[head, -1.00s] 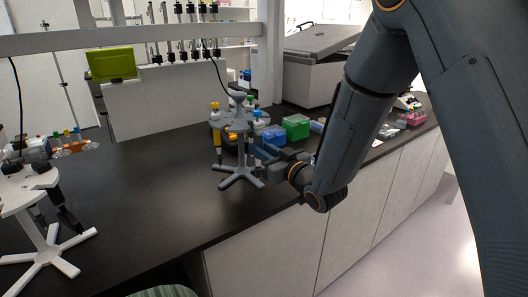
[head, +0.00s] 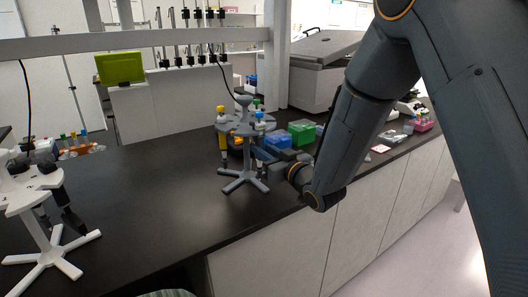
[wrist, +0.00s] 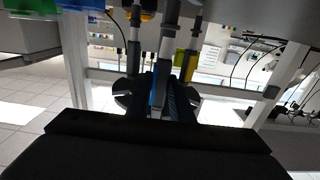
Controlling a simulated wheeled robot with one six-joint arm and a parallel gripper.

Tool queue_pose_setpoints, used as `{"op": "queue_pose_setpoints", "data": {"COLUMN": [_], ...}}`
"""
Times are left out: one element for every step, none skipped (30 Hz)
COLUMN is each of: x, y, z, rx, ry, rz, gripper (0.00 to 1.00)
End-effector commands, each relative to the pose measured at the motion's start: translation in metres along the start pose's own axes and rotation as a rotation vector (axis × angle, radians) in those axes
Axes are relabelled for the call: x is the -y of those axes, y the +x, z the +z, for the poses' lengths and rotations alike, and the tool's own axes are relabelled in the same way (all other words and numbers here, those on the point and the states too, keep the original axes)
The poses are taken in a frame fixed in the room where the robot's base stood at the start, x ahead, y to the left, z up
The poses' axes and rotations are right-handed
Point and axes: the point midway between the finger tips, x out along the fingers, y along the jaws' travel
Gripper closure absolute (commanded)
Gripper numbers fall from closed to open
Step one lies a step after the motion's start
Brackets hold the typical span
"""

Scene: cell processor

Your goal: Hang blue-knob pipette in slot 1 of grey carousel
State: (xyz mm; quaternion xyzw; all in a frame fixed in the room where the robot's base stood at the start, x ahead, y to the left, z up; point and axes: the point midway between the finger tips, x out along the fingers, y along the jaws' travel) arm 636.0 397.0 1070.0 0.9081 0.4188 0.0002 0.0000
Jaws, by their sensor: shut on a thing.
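The grey carousel (head: 243,178) stands on the dark bench, its star-shaped foot flat and its round top carrying pipettes. The blue-knob pipette (head: 259,116) is upright at the carousel's right front edge. A yellow-knob pipette (head: 221,112) hangs at its left, and a green knob shows behind. My gripper (head: 268,166) is at the carousel's right side, low on the blue-knob pipette and shut on it. In the wrist view, a pipette shaft (wrist: 166,48) runs between the fingers of my gripper (wrist: 160,98). Whether the pipette sits in the slot cannot be told.
A white carousel (head: 45,255) with pipettes stands at the lower left. A green rack (head: 301,133) and blue boxes lie behind my gripper. A pink rack (head: 424,122) is farther right. The bench's front edge runs below my arm; the bench left of the grey carousel is clear.

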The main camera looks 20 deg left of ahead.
Motion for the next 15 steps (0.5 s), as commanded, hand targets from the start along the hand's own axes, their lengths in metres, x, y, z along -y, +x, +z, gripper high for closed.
{"op": "queue_pose_setpoints", "data": {"x": [0.0001, 0.0002, 0.0002, 0.0002, 0.0002, 0.0002, 0.0002, 0.0002, 0.0001, 0.0001, 0.0001, 0.0001, 0.0001, 0.0000, 0.0000], "y": [0.0017, 0.0025, 0.0035, 0.0041, 0.0046, 0.0050, 0.0052, 0.0053, 0.0053, 0.0052, 0.0052, 0.0052, 0.0052, 0.0052, 0.0052], "z": [0.0001, 0.0002, 0.0002, 0.0002, 0.0002, 0.0001, 0.0000, 0.0000, -0.0001, -0.0001, -0.0001, -0.0002, -0.0002, -0.0002, -0.0001], "rx": [-0.001, -0.001, 0.000, 0.000, 0.000, 0.000, 0.000, 0.000, 0.000, 0.000, 0.000, 0.000, 0.000, 0.000, 0.000], "ry": [0.000, 0.000, 0.000, 0.000, 0.000, 0.000, 0.000, 0.000, 0.000, 0.000, 0.000, 0.000, 0.000, 0.000, 0.000], "rz": [0.000, 0.000, 0.000, 0.000, 0.000, 0.000, 0.000, 0.000, 0.000, 0.000, 0.000, 0.000, 0.000, 0.000, 0.000], "gripper": [0.87, 0.87, 0.87, 0.87, 0.87, 0.87, 0.87, 0.87, 0.87, 0.87, 0.87, 0.87, 0.87, 0.87, 0.87]}}
